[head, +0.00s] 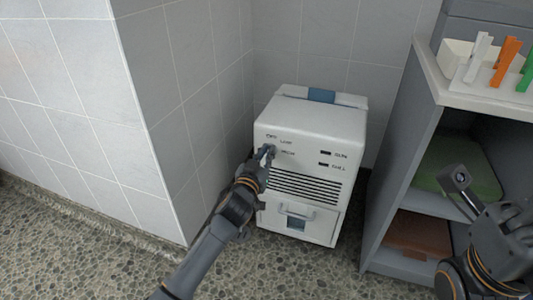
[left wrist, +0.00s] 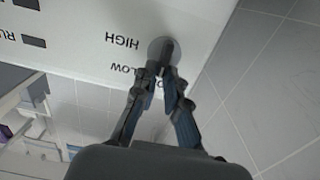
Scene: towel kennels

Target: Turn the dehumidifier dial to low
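The white dehumidifier (head: 310,125) stands on the floor by the tiled wall corner. Its dial (head: 267,150) is at the upper left of the front, beside the printed words OFF, LOW and HIGH. In the left wrist view the dial (left wrist: 166,48) is a round grey knob with a dark bar across it, near upside-down HIGH and LOW lettering. My left gripper (left wrist: 162,86) has its fingers closed in on both sides of the bar. The fingers partly hide the dial, and I cannot tell which word it points to. My right arm (head: 490,240) is at the lower right; its finger state is unclear.
A grey shelf unit (head: 385,205) stands to the right, holding a green folded towel (head: 455,165) and a brown one (head: 418,234). A white holder with coloured clips (head: 505,60) is on top. Tiled wall (head: 185,100) lies close on the left. Pebbled floor is clear in front.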

